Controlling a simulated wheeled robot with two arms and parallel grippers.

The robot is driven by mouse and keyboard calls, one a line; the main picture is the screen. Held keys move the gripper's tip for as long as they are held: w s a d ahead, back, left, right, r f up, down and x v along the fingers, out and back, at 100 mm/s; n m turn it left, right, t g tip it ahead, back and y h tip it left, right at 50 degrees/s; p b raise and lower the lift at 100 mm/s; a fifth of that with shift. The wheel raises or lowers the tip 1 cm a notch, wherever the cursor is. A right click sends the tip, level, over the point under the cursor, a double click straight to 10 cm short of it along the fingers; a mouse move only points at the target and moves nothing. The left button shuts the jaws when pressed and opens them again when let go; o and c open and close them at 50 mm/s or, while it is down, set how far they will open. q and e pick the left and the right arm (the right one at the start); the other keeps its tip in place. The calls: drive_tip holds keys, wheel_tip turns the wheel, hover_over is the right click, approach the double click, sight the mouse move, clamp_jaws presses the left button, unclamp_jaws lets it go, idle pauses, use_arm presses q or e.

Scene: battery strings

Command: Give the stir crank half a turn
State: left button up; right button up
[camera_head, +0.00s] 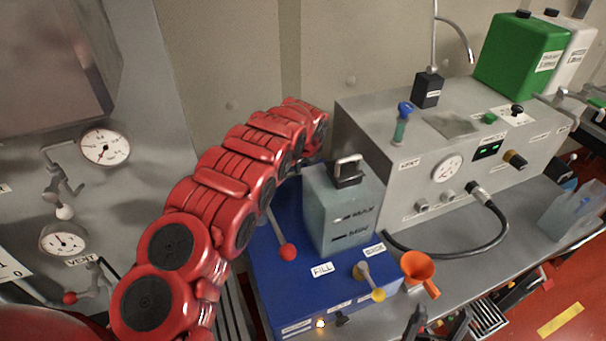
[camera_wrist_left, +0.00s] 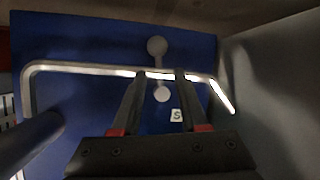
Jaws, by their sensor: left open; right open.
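In the left wrist view, a small crank with a round grey hub (camera_wrist_left: 157,46) and a pale knob (camera_wrist_left: 161,94) sits on a blue panel (camera_wrist_left: 90,35). A label starting with "S" is beside it; the rest is hidden. My left gripper (camera_wrist_left: 163,76) is open, its fingertips on either side of the crank's arm in the picture; contact cannot be told. In the head view my left arm reaches behind the grey tank (camera_head: 340,215) on the blue box (camera_head: 275,300), so that gripper and the crank are hidden. My right gripper (camera_head: 437,322) is open and empty at the bottom.
A bright metal rail (camera_wrist_left: 90,68) crosses close to my left fingertips. A grey instrument unit (camera_head: 400,180) is behind to the right.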

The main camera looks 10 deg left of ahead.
use_arm(q)
drive_tip(key=shift+x, duration=0.8)
drive_tip(key=shift+w+f+b, duration=0.3)
drive_tip(key=shift+f, duration=0.3)
drive_tip(key=shift+w+a+f, duration=0.1)
drive_tip(key=shift+f, duration=0.3)
drive_tip(key=shift+w+a, duration=0.1)
drive_tip(key=shift+a, duration=0.1)
clamp_jaws()
drive_tip(key=shift+f, duration=0.1)
